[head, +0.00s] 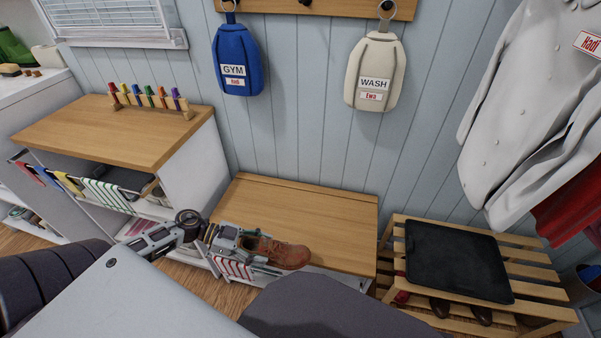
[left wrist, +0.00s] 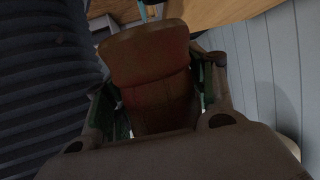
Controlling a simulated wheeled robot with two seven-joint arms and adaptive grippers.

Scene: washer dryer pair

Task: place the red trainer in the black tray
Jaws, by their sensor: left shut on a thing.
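My left gripper (head: 252,252) is shut on a reddish-brown shoe (head: 287,254), holding it by the heel end with the toe pointing right. The shoe is in front of the low wooden bench top. In the left wrist view the shoe (left wrist: 150,65) sits between the two fingers (left wrist: 160,95). The black tray (head: 457,260) lies flat and empty on a slatted wooden rack at the right, apart from the shoe. Something red (head: 402,296), partly hidden, is low in the rack beside dark brown shoes (head: 440,306). My right gripper is out of view.
The wooden bench top (head: 310,222) is bare. The slatted rack (head: 535,272) borders the tray. A white coat (head: 535,110) and red cloth (head: 573,213) hang above the rack's right side. A cabinet (head: 110,130) with colored pegs stands left.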

